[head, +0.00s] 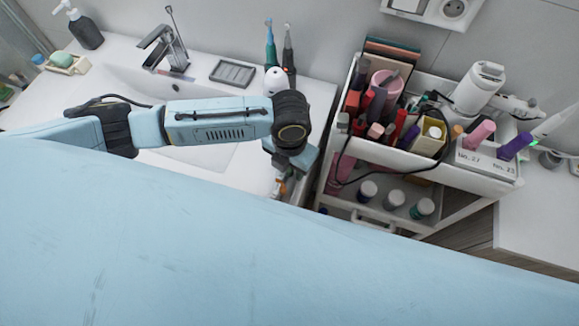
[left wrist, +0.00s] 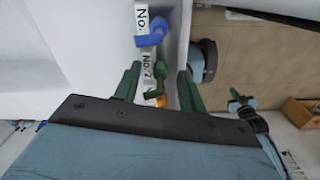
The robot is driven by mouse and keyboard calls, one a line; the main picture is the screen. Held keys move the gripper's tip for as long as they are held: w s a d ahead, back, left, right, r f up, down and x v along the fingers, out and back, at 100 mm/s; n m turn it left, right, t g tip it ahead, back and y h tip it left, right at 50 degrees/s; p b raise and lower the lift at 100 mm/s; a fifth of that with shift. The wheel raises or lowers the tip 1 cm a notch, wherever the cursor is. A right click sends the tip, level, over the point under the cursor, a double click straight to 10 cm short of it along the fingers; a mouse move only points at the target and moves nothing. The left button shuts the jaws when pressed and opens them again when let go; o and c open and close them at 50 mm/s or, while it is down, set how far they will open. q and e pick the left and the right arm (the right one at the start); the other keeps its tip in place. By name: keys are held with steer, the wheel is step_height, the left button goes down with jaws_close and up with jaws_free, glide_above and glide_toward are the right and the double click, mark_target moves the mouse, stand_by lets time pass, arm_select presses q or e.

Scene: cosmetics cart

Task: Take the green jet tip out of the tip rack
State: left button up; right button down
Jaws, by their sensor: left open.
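The tip rack (head: 281,187) is a pale strip with printed "No." labels (left wrist: 142,20) near the counter's right edge; my wrist hides much of it in the head view. In the left wrist view it holds a blue tip (left wrist: 152,32), a dark green jet tip (left wrist: 157,70) and an orange tip (left wrist: 155,101), partly hidden by the gripper body. My left gripper (left wrist: 160,70) points down over the rack. Its dark green fingers are apart, one on each side of the green tip, with gaps visible. I cannot tell the fingers' height against the tip.
A white cart (head: 465,180) full of cosmetics stands close to the right of the left gripper. Behind the gripper are a white cup (head: 277,80) with toothbrushes and a dark soap dish (head: 232,73). The sink and tap (head: 165,48) are to the left.

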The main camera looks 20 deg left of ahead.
arm_select(q)
steer(key=shift+f, duration=0.2)
jaws_close()
stand_by(0.3)
